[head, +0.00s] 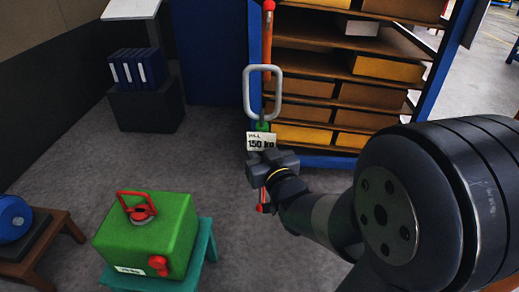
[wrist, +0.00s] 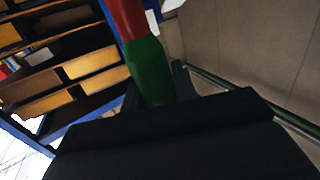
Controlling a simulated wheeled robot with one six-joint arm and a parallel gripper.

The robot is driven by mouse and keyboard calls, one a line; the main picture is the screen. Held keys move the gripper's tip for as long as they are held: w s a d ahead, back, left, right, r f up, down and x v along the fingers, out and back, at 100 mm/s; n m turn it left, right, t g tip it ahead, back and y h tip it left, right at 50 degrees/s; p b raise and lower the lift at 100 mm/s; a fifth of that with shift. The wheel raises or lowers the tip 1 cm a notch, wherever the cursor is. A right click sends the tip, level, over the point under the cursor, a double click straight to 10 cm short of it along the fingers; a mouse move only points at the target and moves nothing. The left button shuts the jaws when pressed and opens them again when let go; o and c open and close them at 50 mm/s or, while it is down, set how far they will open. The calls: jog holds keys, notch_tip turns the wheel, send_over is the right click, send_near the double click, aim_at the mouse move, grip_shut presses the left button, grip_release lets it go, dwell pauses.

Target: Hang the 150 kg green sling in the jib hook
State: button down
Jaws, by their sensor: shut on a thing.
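My gripper (head: 272,164) is shut on the green sling, just below its white tag reading 150 kg (head: 261,142). The sling's green part (head: 263,127) shows above the tag, with a large grey ring (head: 249,92) upright on top. A red end (head: 263,200) hangs below my gripper. In the wrist view, the green sling part (wrist: 149,70) stands between the dark jaws, with red beyond it. An orange-red upright piece (head: 268,40) with a red tip lines up behind the ring. I cannot tell whether it belongs to the jib, and no hook shows clearly.
A green casting (head: 150,240) with a red handle stands on a teal stool (head: 207,240). A blue round casting (head: 12,218) rests on a brown stool at left. A rack (head: 330,90) with yellow boxes stands behind my gripper. Blue binders (head: 138,68) sit on a black box.

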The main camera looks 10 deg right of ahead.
jog(key=shift+s+r, duration=0.15)
jog(key=shift+r, duration=0.2)
jog(key=w+d+f+b, duration=0.1)
jog(key=w+f, duration=0.1)
jog(key=w, duration=0.3)
jog(key=w+d+f+b, duration=0.1)
jog(key=w+d+f, duration=0.1)
jog(key=w, duration=0.4)
jog(key=shift+d+f, duration=0.3)
jog(key=shift+f, duration=0.3)
dwell(1.2)
dwell(0.5)
jog(key=c, duration=1.1)
grip_release()
jog(key=shift+s+f, duration=0.1)
jog(key=shift+o, duration=0.2)
jog(key=shift+f, duration=0.15)
jog(key=s+d+b, duration=0.1)
jog(key=s+b, duration=0.1)
jog(key=s, duration=0.8)
jog(key=shift+s+d, duration=0.3)
jog(key=shift+s, duration=0.05)
